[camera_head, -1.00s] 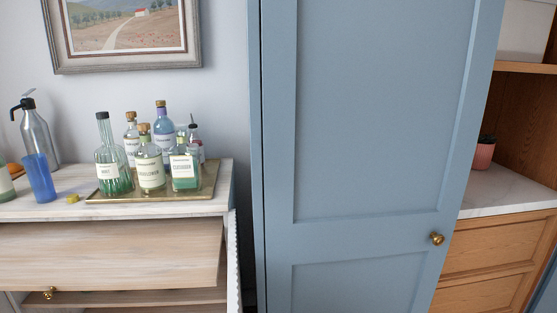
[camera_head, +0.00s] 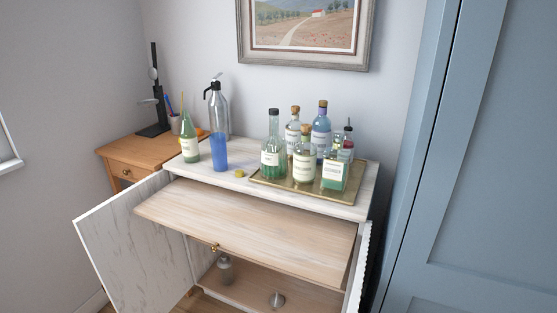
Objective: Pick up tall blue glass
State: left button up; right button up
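The tall blue glass (camera_head: 219,151) stands upright on the left part of the pale cabinet top (camera_head: 318,203), near its front edge. A green bottle (camera_head: 188,138) stands to its left and a grey soda siphon (camera_head: 218,108) behind it. A small yellow piece (camera_head: 240,173) lies to its right. Neither of my grippers is in view.
A brass tray (camera_head: 262,186) with several bottles fills the right part of the top. Below, a pulled-out wooden shelf (camera_head: 250,222) and an open cabinet door (camera_head: 135,245) project forward. A wooden desk (camera_head: 128,150) stands left; a tall blue cupboard (camera_head: 480,170) stands right.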

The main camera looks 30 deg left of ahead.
aim_at(218, 140)
jog(key=u, duration=1.6)
jog(key=i+j+z, duration=0.1)
jog(key=z, duration=0.25)
jog(key=i+j+z, duration=0.15)
jog(key=z, duration=0.25)
jog(key=i+j+z, duration=0.2)
jog(key=z, duration=0.15)
